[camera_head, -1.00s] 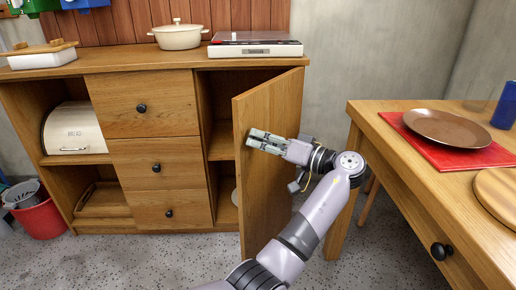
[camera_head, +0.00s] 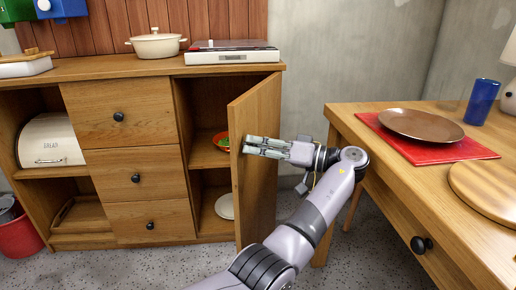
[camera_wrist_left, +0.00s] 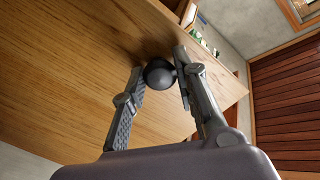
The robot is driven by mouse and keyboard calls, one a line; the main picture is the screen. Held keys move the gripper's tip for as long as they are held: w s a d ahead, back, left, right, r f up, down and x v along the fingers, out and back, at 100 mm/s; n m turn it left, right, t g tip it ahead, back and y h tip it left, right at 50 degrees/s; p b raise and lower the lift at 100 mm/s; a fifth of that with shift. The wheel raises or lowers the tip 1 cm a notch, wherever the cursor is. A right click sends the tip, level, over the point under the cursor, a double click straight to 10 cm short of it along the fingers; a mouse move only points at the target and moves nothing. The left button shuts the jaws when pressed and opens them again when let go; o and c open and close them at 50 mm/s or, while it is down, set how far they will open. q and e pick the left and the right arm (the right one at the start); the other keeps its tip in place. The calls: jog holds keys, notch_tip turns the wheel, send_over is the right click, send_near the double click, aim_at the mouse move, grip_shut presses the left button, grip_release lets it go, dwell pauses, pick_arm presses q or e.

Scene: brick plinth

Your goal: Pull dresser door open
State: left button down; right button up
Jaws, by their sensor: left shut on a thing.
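The dresser (camera_head: 100,68) is wooden, with three drawers in the middle. Its door (camera_head: 262,130) at the right end stands part-way open, swung out towards me. My left gripper (camera_head: 247,146) is at the free edge of the door, and its arm passes in front of the door's lower part. In the left wrist view the two fingers are shut on a dark round knob (camera_wrist_left: 160,72) on the door. The knob is hidden by the fingers in the head view. My right gripper is not in view.
Behind the door, a bowl (camera_head: 221,141) is on the shelf and a white plate (camera_head: 225,206) below. A wooden table (camera_head: 345,120) with a brown plate (camera_head: 408,123) and a blue cup (camera_head: 481,101) stands close to the right of my arm. Some floor (camera_head: 170,262) is clear in front of the dresser.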

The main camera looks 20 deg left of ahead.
aim_at(243, 107)
pick_arm(q)
jog(key=c, duration=1.2)
grip_release()
jog(key=shift+c, duration=0.2)
notch_tip(243, 107, up, 10)
jog(key=shift+c, duration=0.2)
